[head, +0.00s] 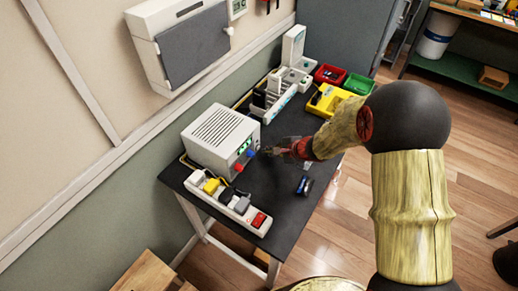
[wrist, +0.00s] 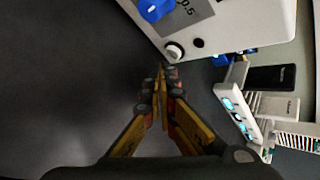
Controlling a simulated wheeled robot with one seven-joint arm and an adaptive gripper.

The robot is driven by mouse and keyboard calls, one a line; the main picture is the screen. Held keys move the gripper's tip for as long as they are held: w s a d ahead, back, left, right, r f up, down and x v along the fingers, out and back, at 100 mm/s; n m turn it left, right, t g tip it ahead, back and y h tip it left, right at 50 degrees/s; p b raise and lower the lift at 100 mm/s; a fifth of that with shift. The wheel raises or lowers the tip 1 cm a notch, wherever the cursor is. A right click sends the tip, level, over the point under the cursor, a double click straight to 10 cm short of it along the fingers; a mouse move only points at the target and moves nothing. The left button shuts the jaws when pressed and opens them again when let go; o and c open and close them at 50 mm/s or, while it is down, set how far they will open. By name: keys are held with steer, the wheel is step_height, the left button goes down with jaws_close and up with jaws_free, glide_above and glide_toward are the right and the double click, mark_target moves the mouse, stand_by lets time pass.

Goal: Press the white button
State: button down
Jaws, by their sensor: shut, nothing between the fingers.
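The white button (wrist: 174,52) is round and sits low on the front panel of a white box (head: 222,140), beside a small black round hole or knob. The box has a green display, a blue knob and a red knob. In the wrist view the blue knob (wrist: 155,9) is above the button. My gripper (wrist: 160,82) is shut and empty, its fingertips a little below and left of the button, apparently close to it; I cannot tell whether they touch. In the head view my gripper (head: 272,151) is just right of the box's front, and the button cannot be made out.
A power strip (head: 230,204) with plugs and a red switch lies along the table's near edge. A white rack (head: 275,97) with phones, red and green bins and a yellow tray stand farther back.

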steer(key=shift+d, duration=0.1)
steer(key=shift+s+d+b, duration=0.3)
steer(key=shift+s+d, duration=0.4)
steer(key=shift+d, duration=0.3)
steer(key=shift+s+d+b, duration=0.3)
steer(key=shift+s+d, duration=0.4)
steer(key=shift+d, duration=0.3)
steer(key=s+a+r+n+g, duration=0.1)
steer(key=s+r+n, duration=0.4)
steer(key=r, duration=0.4)
steer(key=s+a+r+n+g, duration=0.15)
steer(key=s+r+n, duration=0.25)
steer(key=s+r, duration=0.45)
steer(key=s+d+r+n+t+h, duration=0.1)
steer(key=s+d+r+n+h, duration=0.2)
steer(key=s+d, duration=0.3)
steer(key=s+d+r+n+h, duration=0.2)
steer(key=s+d+r, duration=0.4)
steer(key=s, duration=0.5)
steer(key=shift+d+r+n+t+h, duration=0.25)
steer(key=shift+n+t+h, duration=0.15)
steer(key=shift+h, duration=0.3)
